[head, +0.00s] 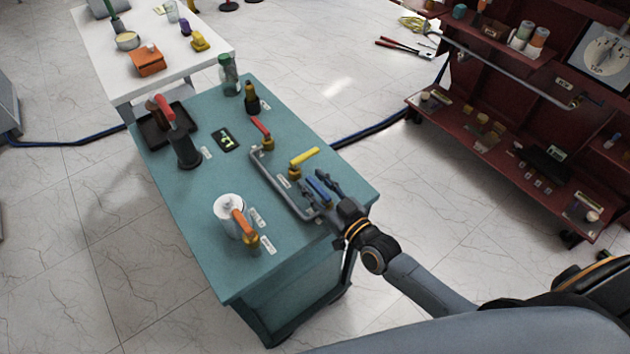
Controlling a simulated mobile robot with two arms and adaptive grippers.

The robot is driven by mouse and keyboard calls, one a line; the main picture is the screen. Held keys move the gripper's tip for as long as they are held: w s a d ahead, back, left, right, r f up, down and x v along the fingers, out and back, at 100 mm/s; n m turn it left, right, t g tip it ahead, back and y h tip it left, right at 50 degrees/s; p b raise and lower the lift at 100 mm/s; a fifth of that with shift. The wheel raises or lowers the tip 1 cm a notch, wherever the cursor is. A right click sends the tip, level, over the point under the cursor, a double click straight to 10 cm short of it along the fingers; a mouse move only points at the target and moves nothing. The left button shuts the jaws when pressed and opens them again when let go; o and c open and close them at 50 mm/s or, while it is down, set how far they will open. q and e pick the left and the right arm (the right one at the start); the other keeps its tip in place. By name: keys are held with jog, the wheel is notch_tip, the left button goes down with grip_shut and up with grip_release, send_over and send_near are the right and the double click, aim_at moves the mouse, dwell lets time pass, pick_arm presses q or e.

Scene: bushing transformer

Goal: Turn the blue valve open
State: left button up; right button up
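My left gripper is out of view.
The teal cabinet top (195,213) also bears a black device (184,148) and bottles. A red shelf (480,147) stands right.

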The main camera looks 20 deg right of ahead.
jog(key=shift+w, duration=0.1)
grip_shut()
jog(key=h+p, duration=0.1)
jog(key=m+h+p, duration=0.1)
jog(key=shift+d+r+t+p, duration=0.2)
jog(key=shift+r+t+p, duration=0.1)
jog(key=shift+r, duration=0.05)
jog(key=shift+w+d+f+m+h+p, duration=0.1)
jog(key=shift+d+m+h+p, duration=0.1)
jog(key=shift+m+h+p, duration=0.3)
jog(key=shift+w+d+f+m+h+p, duration=0.1)
jog(key=shift+d+m+h+p, duration=0.1)
jog(key=shift+m+h, duration=0.45)
grip_release()
jog(key=shift+s+f, duration=0.1)
